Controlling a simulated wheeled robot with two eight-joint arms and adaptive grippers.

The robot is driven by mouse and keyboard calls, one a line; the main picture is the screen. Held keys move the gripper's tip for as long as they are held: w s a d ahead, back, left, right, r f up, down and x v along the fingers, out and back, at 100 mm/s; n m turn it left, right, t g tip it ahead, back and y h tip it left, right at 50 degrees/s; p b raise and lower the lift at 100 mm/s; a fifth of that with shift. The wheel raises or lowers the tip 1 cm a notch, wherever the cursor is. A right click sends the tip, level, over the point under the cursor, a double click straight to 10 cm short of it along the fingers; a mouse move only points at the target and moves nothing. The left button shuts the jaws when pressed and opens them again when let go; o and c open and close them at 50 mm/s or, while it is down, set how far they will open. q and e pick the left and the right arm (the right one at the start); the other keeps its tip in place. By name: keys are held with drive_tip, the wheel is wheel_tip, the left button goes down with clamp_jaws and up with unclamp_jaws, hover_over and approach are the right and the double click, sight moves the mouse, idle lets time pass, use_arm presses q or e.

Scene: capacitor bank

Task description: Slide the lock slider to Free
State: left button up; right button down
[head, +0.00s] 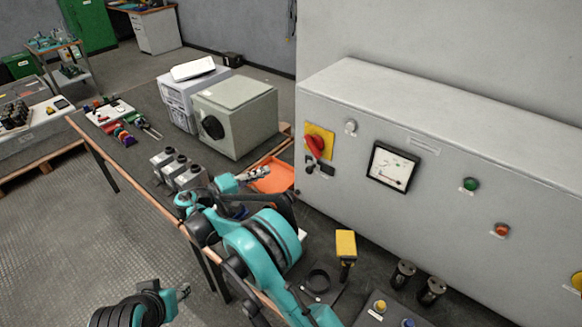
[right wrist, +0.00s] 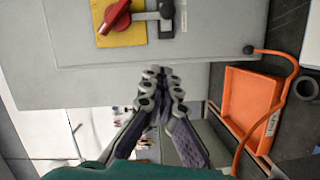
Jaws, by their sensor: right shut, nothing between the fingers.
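The lock slider (right wrist: 166,12) is a small dark and grey piece on the grey cabinet front, beside a red rotary handle (right wrist: 115,17) on a yellow plate (right wrist: 122,32). In the head view the slider (head: 311,163) sits just below the red handle (head: 316,147), small and hard to read. My right gripper (right wrist: 163,72) is shut and empty, its fingertips below the slider and apart from it in the right wrist view. In the head view the right gripper (head: 262,173) is left of the cabinet. Part of my left arm shows at the bottom left, without its fingers.
The cabinet (head: 450,165) carries a meter (head: 392,167), a green button (head: 470,184) and a red button (head: 502,230). An orange tray (head: 274,178) lies below my right gripper. A grey-green box (head: 235,117) stands behind. A yellow-topped tool (head: 346,244) is on the bench.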

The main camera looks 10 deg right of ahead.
drive_tip(key=shift+d, duration=0.1)
drive_tip(key=b, duration=0.5)
approach(310, 163)
drive_tip(key=w+x, duration=0.1)
drive_tip(key=x, duration=0.3)
drive_tip(key=shift+s+d, duration=0.1)
drive_tip(key=shift+s, duration=0.3)
